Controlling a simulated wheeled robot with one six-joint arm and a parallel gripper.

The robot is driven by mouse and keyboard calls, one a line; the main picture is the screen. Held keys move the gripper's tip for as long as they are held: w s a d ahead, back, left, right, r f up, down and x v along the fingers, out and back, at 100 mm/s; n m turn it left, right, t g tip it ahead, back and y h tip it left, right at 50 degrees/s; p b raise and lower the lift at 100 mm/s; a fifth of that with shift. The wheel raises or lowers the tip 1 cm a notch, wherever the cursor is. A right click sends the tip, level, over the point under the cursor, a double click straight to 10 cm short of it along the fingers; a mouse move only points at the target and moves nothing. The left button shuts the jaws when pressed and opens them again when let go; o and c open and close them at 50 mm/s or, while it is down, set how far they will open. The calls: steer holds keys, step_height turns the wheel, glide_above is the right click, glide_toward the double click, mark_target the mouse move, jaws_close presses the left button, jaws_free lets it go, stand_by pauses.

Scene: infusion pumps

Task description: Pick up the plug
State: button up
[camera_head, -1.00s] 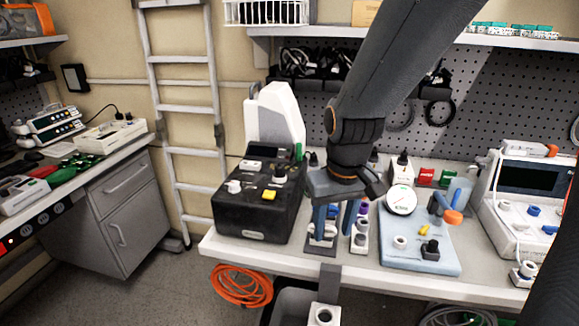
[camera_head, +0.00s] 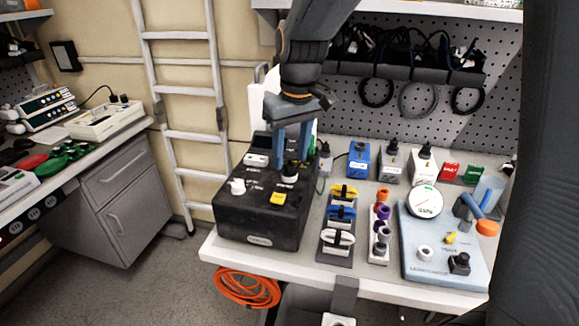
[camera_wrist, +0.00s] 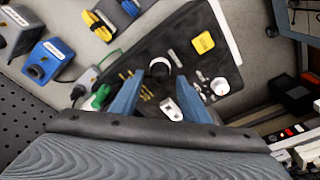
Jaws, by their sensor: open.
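A black plug-like piece with a pale ring at its base (camera_head: 289,172) stands on top of the black box (camera_head: 258,222). In the wrist view it shows as a round black top (camera_wrist: 160,58) just beyond my fingertips. My gripper (camera_head: 291,166) points down over the box, its two blue fingers apart around or just above this piece; I cannot tell which. In the wrist view the gripper (camera_wrist: 174,68) is open, with nothing held. A grey plug-like piece (camera_head: 325,158) with a green cord stands right of the box, and I cannot tell which one the task means.
The box top also bears a yellow button (camera_head: 277,198), a white fitting (camera_head: 237,187) and a white switch (camera_head: 257,160). A rack of cable coils (camera_head: 341,214) stands right of the box. A blue gauge board (camera_head: 440,245) lies farther right. The table's front edge is close.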

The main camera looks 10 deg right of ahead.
mark_target(290, 170)
steer(key=shift+w+f, duration=0.15)
steer(key=shift+f, duration=1)
jaws_close()
